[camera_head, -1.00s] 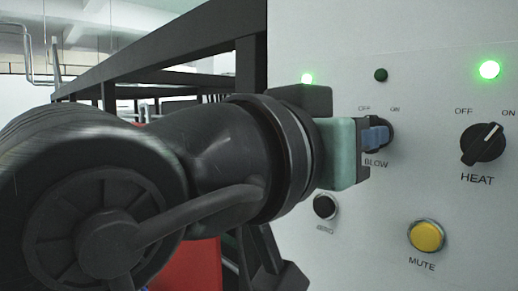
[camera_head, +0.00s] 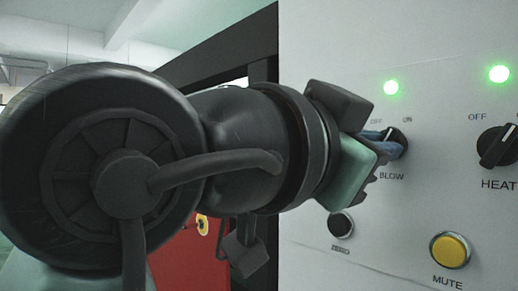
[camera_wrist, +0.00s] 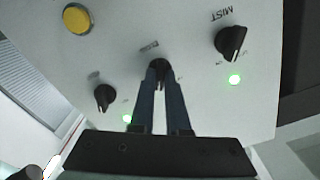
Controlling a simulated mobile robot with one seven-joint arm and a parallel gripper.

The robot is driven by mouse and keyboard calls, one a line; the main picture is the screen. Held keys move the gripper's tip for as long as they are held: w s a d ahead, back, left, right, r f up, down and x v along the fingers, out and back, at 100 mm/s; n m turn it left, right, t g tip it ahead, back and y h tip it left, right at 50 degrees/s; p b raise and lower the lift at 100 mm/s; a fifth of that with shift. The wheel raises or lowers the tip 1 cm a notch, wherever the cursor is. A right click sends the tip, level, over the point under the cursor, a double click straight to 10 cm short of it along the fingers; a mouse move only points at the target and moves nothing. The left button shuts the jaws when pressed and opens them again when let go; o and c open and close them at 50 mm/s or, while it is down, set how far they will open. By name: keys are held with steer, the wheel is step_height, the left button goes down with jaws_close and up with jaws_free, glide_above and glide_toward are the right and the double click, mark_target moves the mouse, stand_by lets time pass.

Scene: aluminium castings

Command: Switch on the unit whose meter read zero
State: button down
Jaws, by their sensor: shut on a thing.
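The panel (camera_head: 440,190) carries a black BLOW knob (camera_head: 401,136), and my gripper (camera_head: 388,145) is shut on it. The knob also shows between my blue fingertips in the wrist view (camera_wrist: 158,66). My gripper is tilted, rolled about the knob. No meter is in view.
A yellow MUTE button (camera_head: 450,250) and a black button labelled ZERO (camera_head: 341,224) sit below the knobs, close to my gripper. A red surface (camera_head: 187,258) shows behind my arm, left of the panel. A dark frame (camera_head: 225,45) stands behind.

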stand_by(0.4)
steer(key=c, duration=0.9)
jaws_free()
steer(key=shift+a, duration=0.1)
